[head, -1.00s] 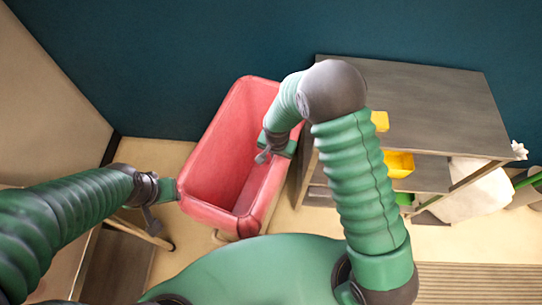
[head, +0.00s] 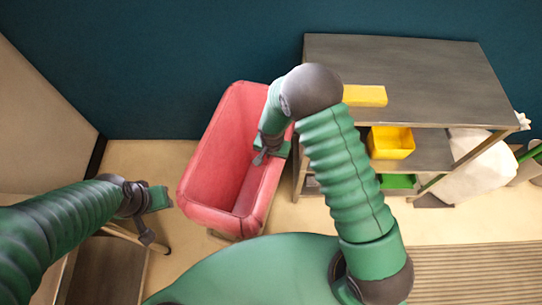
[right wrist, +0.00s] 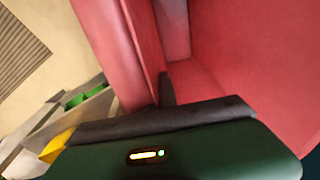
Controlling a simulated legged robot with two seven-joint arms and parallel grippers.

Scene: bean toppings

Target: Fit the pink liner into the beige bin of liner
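The pink liner (head: 205,155) is an open tub in the middle of the head view. A narrow strip of beige bin (head: 220,237) shows under its near end; the rest is hidden, so how deep the liner sits cannot be told. My right gripper (head: 272,152) is at the liner's right rim, with a grey part inside the wall. The right wrist view shows the pink wall (right wrist: 115,45) close beside it, but not whether the jaws are closed. My left gripper (head: 157,216) is open and empty, apart from the liner's near left corner.
A grey shelf unit (head: 420,80) stands close to the right of the liner. It holds yellow bins (head: 392,142) and a green one (head: 397,181). A teal wall (head: 180,60) is behind. A beige panel (head: 35,120) rises at the left. Bare floor shows left of the liner.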

